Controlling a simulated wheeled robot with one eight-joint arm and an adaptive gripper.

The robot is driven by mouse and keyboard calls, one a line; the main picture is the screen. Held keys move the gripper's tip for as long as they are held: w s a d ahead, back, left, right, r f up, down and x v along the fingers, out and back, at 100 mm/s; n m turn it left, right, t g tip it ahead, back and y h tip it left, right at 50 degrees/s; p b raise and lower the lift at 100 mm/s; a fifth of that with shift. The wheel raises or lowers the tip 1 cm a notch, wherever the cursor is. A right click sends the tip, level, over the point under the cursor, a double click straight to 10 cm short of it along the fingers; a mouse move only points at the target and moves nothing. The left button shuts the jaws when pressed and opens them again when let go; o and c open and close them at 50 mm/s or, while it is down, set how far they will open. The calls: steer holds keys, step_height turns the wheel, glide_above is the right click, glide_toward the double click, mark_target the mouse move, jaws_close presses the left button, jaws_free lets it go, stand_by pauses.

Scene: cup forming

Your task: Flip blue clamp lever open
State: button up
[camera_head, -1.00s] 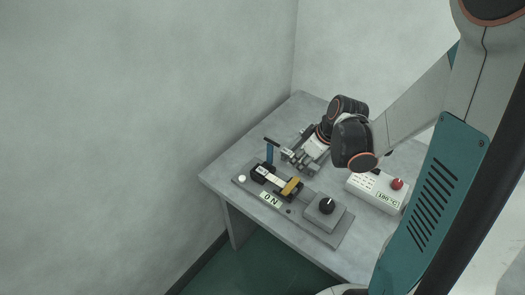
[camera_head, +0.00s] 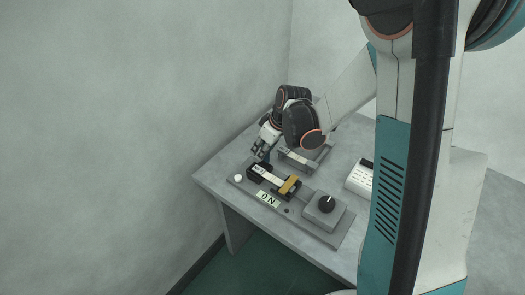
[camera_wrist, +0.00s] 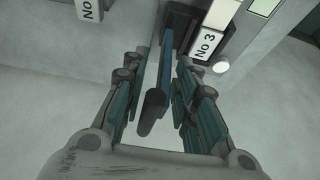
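The blue clamp lever (camera_wrist: 167,58) with its dark handle end (camera_wrist: 152,112) lies between my gripper's two fingers in the wrist view. My gripper (camera_wrist: 162,85) is open, with one finger on each side of the lever and a visible gap on the left side; contact on the right side is unclear. In the head view, my gripper (camera_head: 260,151) is over the clamp end of the device (camera_head: 275,180) and hides most of the lever. The lever's base meets a dark block beside the "No 3" label (camera_wrist: 208,44).
A white control box (camera_head: 360,178) is partly hidden by my arm. The table's left edge is close.

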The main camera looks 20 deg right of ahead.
jaws_close()
steer(key=shift+w+f, duration=0.1)
stand_by(0.3)
steer(key=shift+w+d+g+y+b, duration=0.3)
steer(key=shift+g+y, duration=0.2)
steer(key=shift+y, duration=0.4)
jaws_free()
steer(key=shift+s+d, duration=0.1)
